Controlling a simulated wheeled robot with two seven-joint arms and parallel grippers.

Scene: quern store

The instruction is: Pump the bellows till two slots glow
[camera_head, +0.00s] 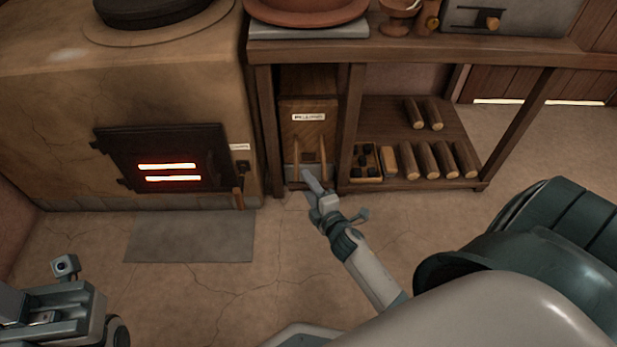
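The stove's dark iron door (210,150) shows two glowing orange slots, an upper one (166,166) and a lower one (173,178). A wooden box with a small white label, apparently the bellows (308,100), stands under the bench to the right of the stove. Two upright wooden bars show low on its front. My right gripper (312,182) reaches to the foot of this box, just below the bars. I cannot tell whether it touches anything or how its fingers stand. My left gripper (66,265) is at the lower left, away from the stove, its fingers unclear.
A grey floor plate (190,236) lies before the stove. The bench (420,52) has a low shelf with several logs (428,160) and a small divided crate (366,178). Its legs flank the box closely.

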